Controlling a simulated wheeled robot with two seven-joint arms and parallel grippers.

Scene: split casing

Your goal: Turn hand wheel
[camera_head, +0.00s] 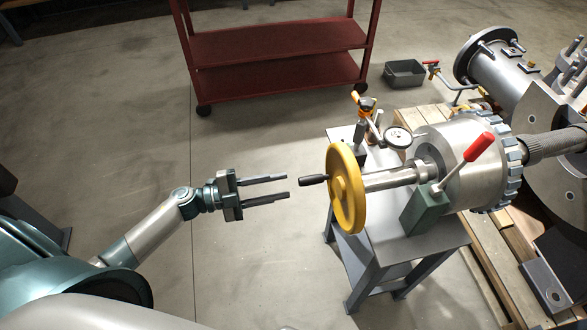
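The yellow hand wheel (346,188) stands upright on a steel shaft at the left side of a small grey metal stand. Its black crank handle (313,180) sticks out to the left from the wheel. My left gripper (287,187) is open and empty. Its two parallel fingers point right at the handle, with a small gap between the fingertips and the handle's end. My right gripper does not show in this view.
A lever with a red grip (478,147) and a dial gauge (398,137) sit near the shaft on the stand (434,243). A large machine on a wooden pallet (503,255) is at the right. A red cart (278,47) is behind. The floor at left is clear.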

